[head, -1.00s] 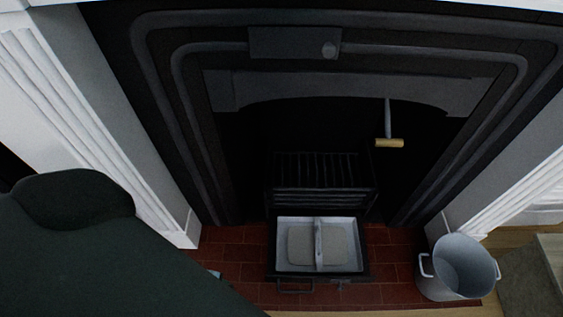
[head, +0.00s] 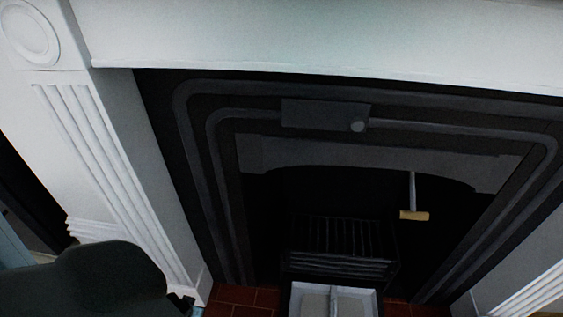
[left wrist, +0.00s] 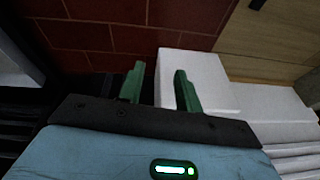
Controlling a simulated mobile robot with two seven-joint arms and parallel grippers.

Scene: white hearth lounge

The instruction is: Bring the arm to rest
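My left arm, dark green, comes in at the lower left of the head view (head: 100,280). Its far end is low, beside the foot of the white left fireplace pillar (head: 110,165). In the left wrist view my left gripper (left wrist: 158,88) has its two green fingers apart with nothing between them. A white plinth block (left wrist: 200,72) and red hearth tiles (left wrist: 110,35) show beyond the fingers. My right arm and gripper are in neither view.
The black fireplace holds a grate (head: 340,240). A pale-lined ash pan (head: 368,303) is cut off at the bottom edge. A wooden-handled metal rod (head: 414,215) hangs at the opening. The white mantel (head: 330,45) crosses the top. Wooden floor (left wrist: 270,40) lies beside the tiles.

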